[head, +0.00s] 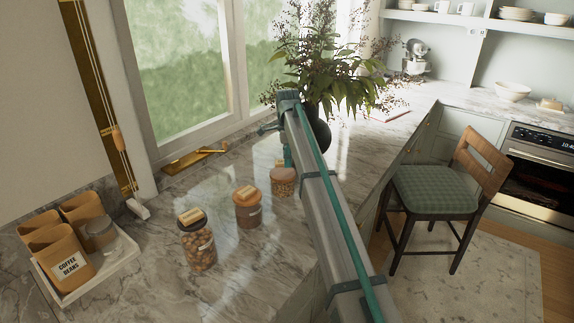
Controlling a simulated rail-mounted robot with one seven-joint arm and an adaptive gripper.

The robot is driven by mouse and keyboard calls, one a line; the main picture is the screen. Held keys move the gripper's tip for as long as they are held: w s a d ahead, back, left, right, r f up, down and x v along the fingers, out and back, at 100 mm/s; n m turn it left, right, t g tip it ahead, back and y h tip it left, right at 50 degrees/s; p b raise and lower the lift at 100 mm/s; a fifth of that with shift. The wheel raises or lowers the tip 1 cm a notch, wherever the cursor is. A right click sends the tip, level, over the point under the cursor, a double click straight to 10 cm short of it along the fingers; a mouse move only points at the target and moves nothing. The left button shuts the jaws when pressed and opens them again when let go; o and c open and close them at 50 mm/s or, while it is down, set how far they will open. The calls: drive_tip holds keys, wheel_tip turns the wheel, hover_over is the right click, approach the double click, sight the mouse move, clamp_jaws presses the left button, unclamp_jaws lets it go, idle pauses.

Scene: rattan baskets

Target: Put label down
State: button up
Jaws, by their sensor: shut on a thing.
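Three glass jars with lids stand in a diagonal row on the marble counter. The near jar (200,250) has a dark lid with a small wooden label (191,216) lying on it. The middle jar (247,213) has an orange-brown lid with another wooden label (246,192) on it. The far jar (283,186) has a reddish lid. My gripper (286,161) points down just above the far jar's lid, shut on a small label (280,164). My arm partly hides the gripper, and whether the label touches the lid I cannot tell.
A white tray (115,269) with paper bags and a small glass jar sits at left. A dark vase (319,133) with a leafy plant stands behind my arm. A gold object (190,160) lies by the window. A chair (435,188) stands right of the counter.

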drive_tip(key=shift+w+f+p, duration=0.2)
drive_tip(key=shift+f+p, duration=0.2)
drive_tip(key=shift+f, duration=1.35)
drive_tip(key=shift+f, duration=0.15)
drive_tip(key=o, duration=0.8)
wheel_tip(320, 180, up, 12)
drive_tip(key=b, duration=0.2)
drive_tip(key=shift+b, duration=0.4)
